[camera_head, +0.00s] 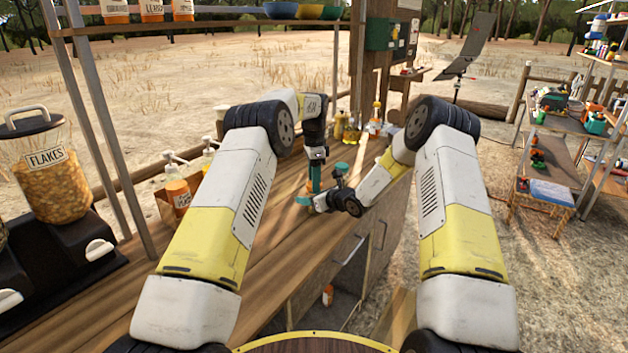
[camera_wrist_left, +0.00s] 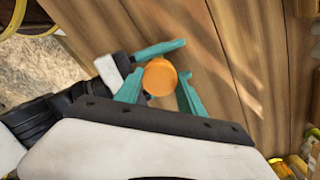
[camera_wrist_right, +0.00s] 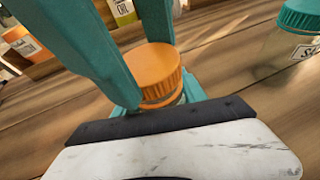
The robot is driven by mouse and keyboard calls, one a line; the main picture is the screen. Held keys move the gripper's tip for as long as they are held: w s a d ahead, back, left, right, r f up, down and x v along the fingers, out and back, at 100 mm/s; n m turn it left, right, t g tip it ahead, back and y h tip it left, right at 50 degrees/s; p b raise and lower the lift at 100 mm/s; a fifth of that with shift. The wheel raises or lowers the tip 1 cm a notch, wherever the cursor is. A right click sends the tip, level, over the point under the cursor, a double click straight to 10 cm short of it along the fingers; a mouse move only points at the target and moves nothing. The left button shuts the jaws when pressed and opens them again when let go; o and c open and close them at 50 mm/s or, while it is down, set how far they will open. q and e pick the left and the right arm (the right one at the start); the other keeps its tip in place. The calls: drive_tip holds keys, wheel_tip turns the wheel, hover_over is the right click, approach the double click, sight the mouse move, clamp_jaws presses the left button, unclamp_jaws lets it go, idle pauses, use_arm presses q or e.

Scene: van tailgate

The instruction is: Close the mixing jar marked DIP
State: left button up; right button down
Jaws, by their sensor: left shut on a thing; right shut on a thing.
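An orange ribbed lid (camera_wrist_right: 152,72) sits at the top of a mostly hidden clear jar (camera_wrist_right: 174,101) in the right wrist view. My left gripper (camera_head: 314,184) points down from above, its teal fingers shut on the lid. The left wrist view shows the lid (camera_wrist_left: 160,77) between these fingers (camera_wrist_left: 158,88). My right gripper (camera_head: 307,198) comes in low from the side, its teal fingers shut around the jar beneath the lid. I cannot tell whether the lid is fully seated. No DIP marking is readable; the fingers cover most of the jar.
A clear jar with a teal lid (camera_wrist_right: 300,15) stands nearby in the right wrist view. Bottles (camera_head: 352,130) stand at the counter's far end, pump bottles (camera_head: 178,188) along its left edge. A FLAKES dispenser (camera_head: 48,170) is at far left. The near wooden counter (camera_head: 265,235) is clear.

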use_arm(q)
drive_tip(key=shift+a+f, duration=0.1)
drive_tip(key=shift+f, duration=0.55)
drive_tip(key=shift+s+d+r, duration=0.2)
drive_tip(key=shift+s+r, duration=0.1)
drive_tip(key=shift+r, duration=0.35)
idle(0.7)
drive_tip(key=shift+f, duration=0.6)
drive_tip(key=shift+w+a, duration=0.1)
drive_tip(key=shift+w, duration=0.05)
idle(0.4)
drive_tip(key=shift+w+r, duration=0.1)
drive_tip(key=shift+r, duration=0.45)
idle(1.0)
